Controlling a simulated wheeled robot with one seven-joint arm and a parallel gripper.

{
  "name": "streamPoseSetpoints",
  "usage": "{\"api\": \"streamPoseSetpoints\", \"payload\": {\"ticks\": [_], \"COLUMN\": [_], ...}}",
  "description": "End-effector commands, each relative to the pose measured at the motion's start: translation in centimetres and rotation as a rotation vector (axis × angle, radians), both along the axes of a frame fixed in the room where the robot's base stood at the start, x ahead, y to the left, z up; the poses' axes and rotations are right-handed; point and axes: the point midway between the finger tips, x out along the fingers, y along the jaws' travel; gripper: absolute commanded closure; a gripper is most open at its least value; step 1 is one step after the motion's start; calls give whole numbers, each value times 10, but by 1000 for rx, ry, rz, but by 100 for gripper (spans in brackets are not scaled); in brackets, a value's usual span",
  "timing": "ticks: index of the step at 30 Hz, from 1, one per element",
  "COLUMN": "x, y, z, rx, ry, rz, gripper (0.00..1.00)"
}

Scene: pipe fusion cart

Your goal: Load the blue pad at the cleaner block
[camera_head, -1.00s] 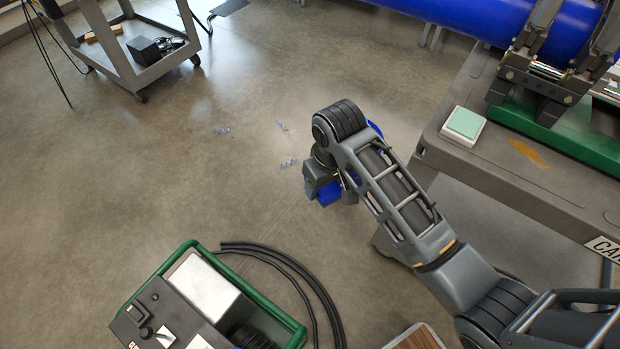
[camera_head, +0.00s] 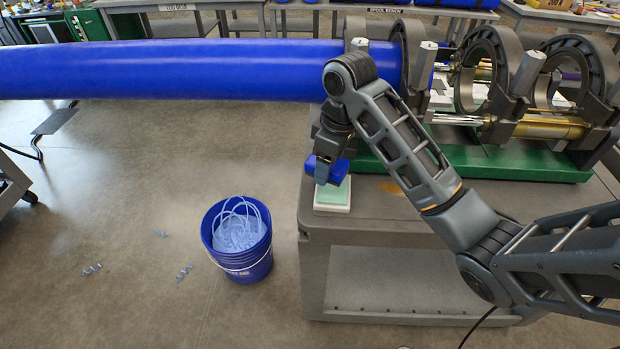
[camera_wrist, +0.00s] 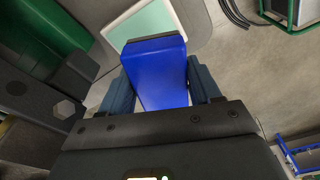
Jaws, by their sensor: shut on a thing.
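The blue pad (camera_wrist: 158,75) is held between the two fingers of my gripper (camera_wrist: 160,88), which is shut on it. In the head view the pad (camera_head: 338,172) shows below my gripper (camera_head: 328,163). The cleaner block (camera_head: 333,196) is a white base with a pale green top, near the left edge of the grey cart top. The pad is over the block and hides part of it. In the wrist view the block (camera_wrist: 146,22) lies just beyond the pad's far end. I cannot tell whether pad and block touch.
A long blue pipe (camera_head: 200,70) runs behind my arm into the clamps of the fusion machine (camera_head: 485,70). The machine stands on the green base (camera_head: 470,160). A blue bucket (camera_head: 238,262) with pale curled strips stands on the floor to the left. Floor left of the bucket is mostly clear.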

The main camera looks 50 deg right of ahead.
Motion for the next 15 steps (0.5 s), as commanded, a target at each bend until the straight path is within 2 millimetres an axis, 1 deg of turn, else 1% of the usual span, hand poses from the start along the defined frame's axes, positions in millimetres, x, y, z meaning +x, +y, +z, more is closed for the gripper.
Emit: {"api": "streamPoseSetpoints", "payload": {"ticks": [3, 8, 11, 15], "x": [-4, -5, -5, -5], "y": [-7, -9, -8, -7], "z": [6, 7, 2, -9], "rx": [-2, -2, 0, 2], "ry": [-1, 1, -1, 2], "rz": [12, 20, 19, 19], "gripper": [62, 62, 62, 62]}}
